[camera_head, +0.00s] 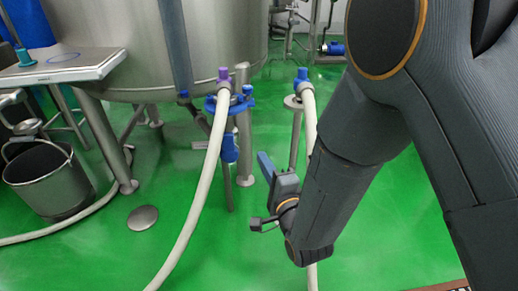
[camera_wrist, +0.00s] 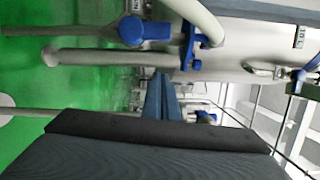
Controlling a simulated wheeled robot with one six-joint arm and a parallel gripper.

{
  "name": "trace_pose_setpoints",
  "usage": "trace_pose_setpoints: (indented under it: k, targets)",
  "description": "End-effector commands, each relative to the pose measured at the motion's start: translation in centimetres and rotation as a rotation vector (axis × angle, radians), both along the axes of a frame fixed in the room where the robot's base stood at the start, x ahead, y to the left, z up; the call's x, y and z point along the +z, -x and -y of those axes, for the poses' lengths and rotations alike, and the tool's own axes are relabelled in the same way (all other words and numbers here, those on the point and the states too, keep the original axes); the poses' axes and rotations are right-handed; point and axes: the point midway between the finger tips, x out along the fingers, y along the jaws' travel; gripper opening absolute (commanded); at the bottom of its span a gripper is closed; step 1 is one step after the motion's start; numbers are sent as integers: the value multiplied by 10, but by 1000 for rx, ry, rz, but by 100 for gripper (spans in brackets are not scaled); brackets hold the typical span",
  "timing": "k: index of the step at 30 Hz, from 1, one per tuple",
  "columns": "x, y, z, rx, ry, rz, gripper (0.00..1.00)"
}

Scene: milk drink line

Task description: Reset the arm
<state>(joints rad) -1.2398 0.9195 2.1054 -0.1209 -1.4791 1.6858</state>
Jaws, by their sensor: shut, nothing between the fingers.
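My arm comes down from the upper right of the head view, its wrist low near the middle. My gripper (camera_head: 266,166) is a blue-grey pair of fingers pointing up and left, in front of the green floor. In the wrist view my gripper (camera_wrist: 160,90) shows its fingers together, with nothing between them. It appears apart from the hoses and the tank in the head view. The wrist's dark housing fills the bottom of the wrist view.
A steel tank (camera_head: 120,55) stands on legs at the upper left. A white hose with a purple end (camera_head: 224,75) and one with a blue end (camera_head: 301,76) hang near my gripper. A steel bucket (camera_head: 50,180) stands at left. Green floor (camera_head: 390,235) is open below.

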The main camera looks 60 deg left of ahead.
Motion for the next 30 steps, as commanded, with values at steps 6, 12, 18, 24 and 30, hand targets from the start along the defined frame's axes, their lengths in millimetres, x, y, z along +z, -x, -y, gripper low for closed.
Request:
trace_pose_setpoints:
  k: [6,12,18,24,30]
  targets:
    - [0,1,14,-3,-1,0,0]
    - [0,0,14,-4,-1,0,0]
    - [6,-24,21,-50,90,65,0]
    - [18,-88,61,-139,403,243,0]
    - [28,-131,136,-139,761,378,0]
